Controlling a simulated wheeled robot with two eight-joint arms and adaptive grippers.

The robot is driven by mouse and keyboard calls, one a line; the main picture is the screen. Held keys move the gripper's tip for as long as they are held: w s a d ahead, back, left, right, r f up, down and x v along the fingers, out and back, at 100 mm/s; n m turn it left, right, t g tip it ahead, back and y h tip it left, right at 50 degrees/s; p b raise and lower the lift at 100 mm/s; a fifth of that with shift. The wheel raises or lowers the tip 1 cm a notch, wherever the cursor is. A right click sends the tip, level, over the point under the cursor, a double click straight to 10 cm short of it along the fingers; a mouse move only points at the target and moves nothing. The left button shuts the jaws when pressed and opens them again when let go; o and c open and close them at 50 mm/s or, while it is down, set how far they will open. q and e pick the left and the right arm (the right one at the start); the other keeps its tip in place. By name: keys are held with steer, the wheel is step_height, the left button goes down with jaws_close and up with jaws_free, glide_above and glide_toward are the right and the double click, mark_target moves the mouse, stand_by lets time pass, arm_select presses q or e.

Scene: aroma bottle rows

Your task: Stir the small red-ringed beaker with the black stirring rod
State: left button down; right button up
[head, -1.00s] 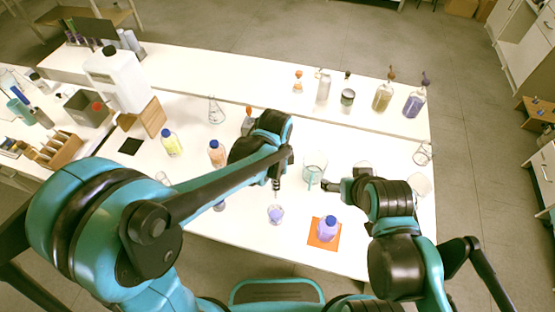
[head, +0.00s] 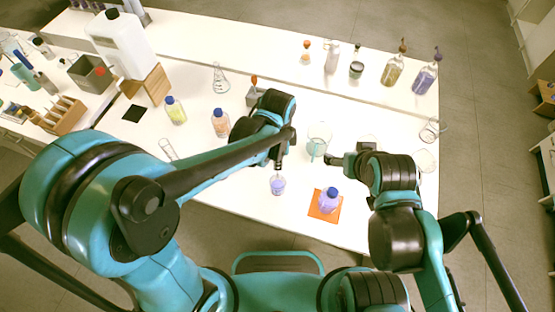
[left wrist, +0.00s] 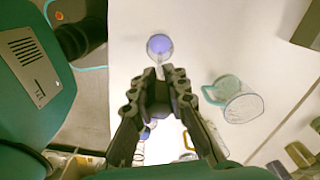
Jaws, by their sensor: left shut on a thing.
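The small beaker (head: 278,186) with purple liquid stands on the white table in front of my left gripper; its red ring is too small to make out. It also shows in the left wrist view (left wrist: 159,45), just beyond the fingertips. My left gripper (head: 279,164) points down close above and behind the beaker. In the left wrist view its fingers (left wrist: 160,76) are shut on a thin thing, seemingly the stirring rod, mostly hidden; whether it touches the beaker I cannot tell. My right gripper (head: 334,160) is beside the large beaker, its jaw state unclear.
The large beaker with a teal handle (head: 318,141) stands between my grippers, also in the left wrist view (left wrist: 243,106). A purple bottle with a blue cap (head: 329,202) stands on an orange mat (head: 316,213). Several bottles line the back shelf.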

arm_select(q)
steer(key=shift+f+b, duration=3.95)
steer(key=shift+f, duration=0.95)
steer(key=shift+a, duration=0.1)
